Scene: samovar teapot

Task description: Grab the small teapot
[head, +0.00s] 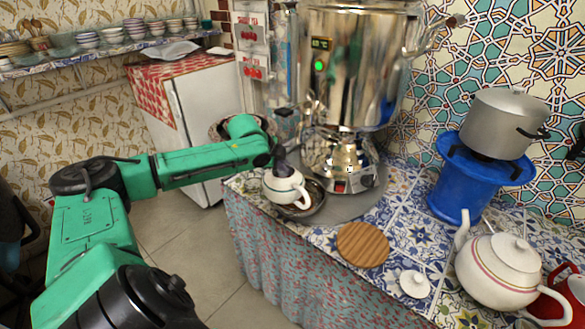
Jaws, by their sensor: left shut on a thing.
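Whether the teapot touches the tray, I cannot tell. The large metal samovar (352,65) stands behind it with a green light on. My right gripper is not in the head view.
A round wooden board (363,244) and a small white lid (414,284) lie on the counter. A large white teapot (497,268) stands at the right, near a blue stand (468,186) with a metal pot (504,122). A white fridge (199,115) is behind my left arm.

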